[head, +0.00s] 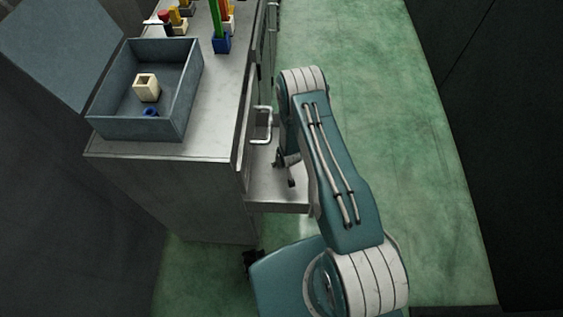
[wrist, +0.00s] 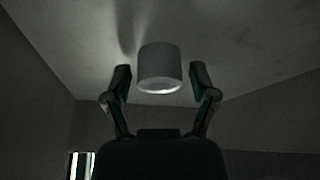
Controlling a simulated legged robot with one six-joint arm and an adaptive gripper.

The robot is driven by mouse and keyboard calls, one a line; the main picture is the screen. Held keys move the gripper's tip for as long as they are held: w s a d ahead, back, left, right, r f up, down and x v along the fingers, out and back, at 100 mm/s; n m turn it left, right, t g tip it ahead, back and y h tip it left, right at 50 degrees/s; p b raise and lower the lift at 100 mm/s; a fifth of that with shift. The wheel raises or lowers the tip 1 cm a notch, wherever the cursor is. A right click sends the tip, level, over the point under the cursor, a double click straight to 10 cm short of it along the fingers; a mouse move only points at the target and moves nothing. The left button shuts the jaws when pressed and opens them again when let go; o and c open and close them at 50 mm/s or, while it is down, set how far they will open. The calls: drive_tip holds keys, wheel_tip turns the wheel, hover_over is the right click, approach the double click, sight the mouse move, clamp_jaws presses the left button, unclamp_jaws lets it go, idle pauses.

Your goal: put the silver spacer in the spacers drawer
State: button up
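The silver spacer (wrist: 160,68) is a short grey cylinder in the wrist view, against a pale flat surface. My gripper (wrist: 160,80) has its two fingers apart, one on each side of the spacer, with a narrow gap on both sides. In the head view my gripper (head: 288,172) is over the open drawer (head: 277,207), which sticks out from the cabinet's right side. My arm hides part of the drawer. The spacer is not visible in the head view. I see no readable label on the drawer.
A blue-grey bin (head: 135,125) on the cabinet top (head: 200,125) holds a cream square block (head: 146,87) and a small blue piece (head: 151,112). Colored parts stand behind it. A drawer handle (head: 264,126) is close to my arm. Green floor (head: 400,130) lies clear to the right.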

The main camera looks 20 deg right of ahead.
drive_tip(key=shift+r, duration=0.1)
drive_tip(key=v, duration=1.2)
idle(0.5)
